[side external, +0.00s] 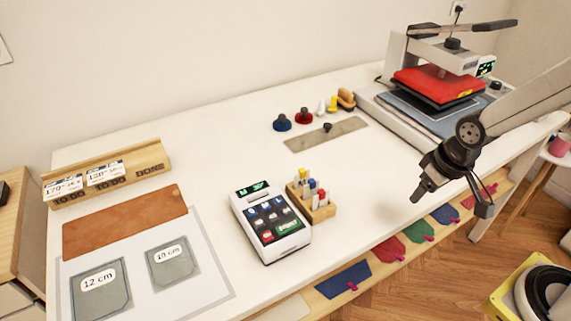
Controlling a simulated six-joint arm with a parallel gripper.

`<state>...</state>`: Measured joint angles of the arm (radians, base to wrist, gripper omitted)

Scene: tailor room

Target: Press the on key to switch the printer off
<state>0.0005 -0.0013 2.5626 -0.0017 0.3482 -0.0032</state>
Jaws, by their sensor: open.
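The printer (271,222) is a small white device lying on the white table, with a lit dark-green display (253,188) at its top end. The key labels are too small to read, so I cannot tell which is the on key. My gripper (452,203) is open and empty, in the air near the table's front edge, well to the right of the printer and apart from it.
A wooden block with several coloured pegs (311,201) stands close to the printer's right side. A heat press (438,85) stands at the back right. Blue and red knobs (304,116) stand behind. The table between printer and gripper is mostly clear.

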